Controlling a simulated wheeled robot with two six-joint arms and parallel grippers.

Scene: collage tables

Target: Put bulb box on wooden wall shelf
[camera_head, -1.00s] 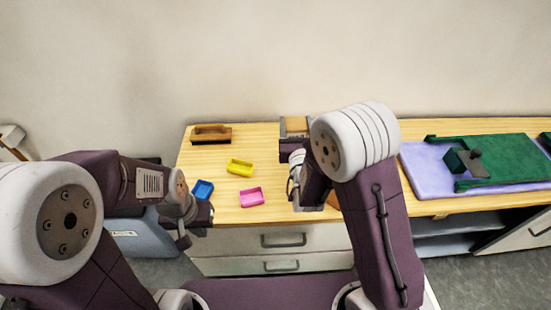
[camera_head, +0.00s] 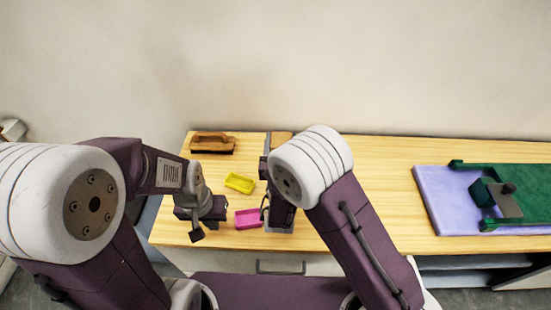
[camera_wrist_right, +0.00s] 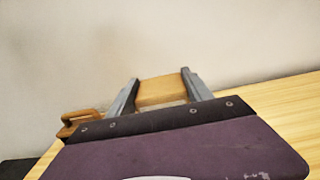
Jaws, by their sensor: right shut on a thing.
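A tan box (camera_wrist_right: 162,92), which I take for the bulb box, sits between the two grey fingers of my right gripper (camera_wrist_right: 160,94) in the right wrist view. The fingers are shut on its sides. In the head view a tan piece of it (camera_head: 282,139) shows beyond my right gripper (camera_head: 268,143), the rest hidden by the arm. My left gripper (camera_head: 202,216) is low over the table's left part; I cannot tell its opening. No wooden wall shelf is clearly recognisable in view.
A wooden table (camera_head: 360,175) stands against a bare wall. A brown wooden object with a handle (camera_head: 212,143), a yellow tray (camera_head: 239,183) and a pink tray (camera_head: 248,219) are at its left. A lilac mat (camera_head: 436,196) bears green items at right. The middle right is clear.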

